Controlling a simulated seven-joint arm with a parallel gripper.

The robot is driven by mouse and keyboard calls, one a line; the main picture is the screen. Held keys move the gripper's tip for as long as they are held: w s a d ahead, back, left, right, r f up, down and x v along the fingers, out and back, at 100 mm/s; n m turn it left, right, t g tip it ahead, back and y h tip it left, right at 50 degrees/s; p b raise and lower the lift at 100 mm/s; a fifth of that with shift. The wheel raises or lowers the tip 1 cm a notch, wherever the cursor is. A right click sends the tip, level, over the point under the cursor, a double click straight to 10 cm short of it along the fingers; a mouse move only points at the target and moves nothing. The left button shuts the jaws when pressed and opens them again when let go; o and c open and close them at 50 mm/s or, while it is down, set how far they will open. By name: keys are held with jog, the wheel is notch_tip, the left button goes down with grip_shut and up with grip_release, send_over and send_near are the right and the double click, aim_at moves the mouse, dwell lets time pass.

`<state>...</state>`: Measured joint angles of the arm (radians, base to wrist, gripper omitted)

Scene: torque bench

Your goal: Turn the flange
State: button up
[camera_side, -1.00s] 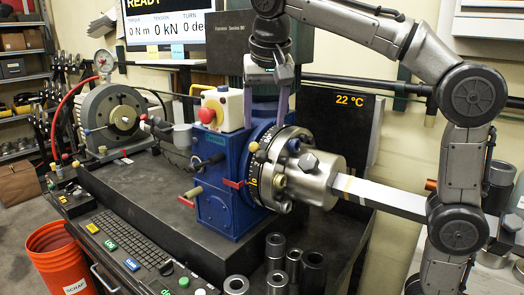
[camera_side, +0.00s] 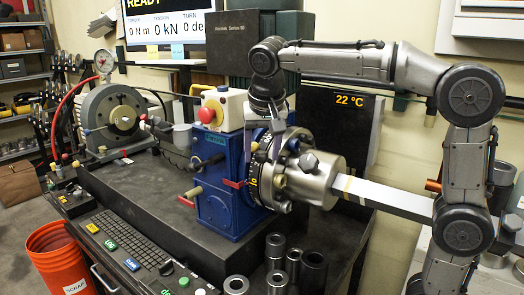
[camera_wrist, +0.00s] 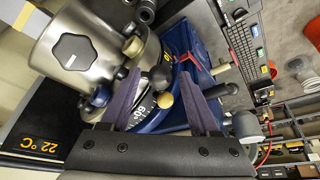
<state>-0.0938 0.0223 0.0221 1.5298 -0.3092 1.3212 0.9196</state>
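The flange (camera_side: 283,178) is a round, bolted disc with a dark graduated ring with yellow marks, on the front of the blue housing (camera_side: 216,208). A silver cylinder (camera_side: 318,182) with a dark knob sticks out from it, joined to a pale bar (camera_side: 390,198). My gripper (camera_side: 266,140) is at the top of the flange, pointing down. In the wrist view my gripper (camera_wrist: 158,80) is open, its two purple-grey fingers apart over the flange rim (camera_wrist: 150,100). A tan ball-ended peg (camera_wrist: 165,100) shows between them. I cannot tell whether the fingers touch anything.
The monitor (camera_side: 163,25) reads READY, with zeros. A red button on a yellow-white box (camera_side: 216,108) stands left of my gripper. Metal sockets (camera_side: 290,265) stand at the bench front, beside the keyboard (camera_side: 128,245). A dark panel (camera_side: 352,125) reading 22 °C is behind.

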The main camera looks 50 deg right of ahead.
grip_shut()
dwell(1.2)
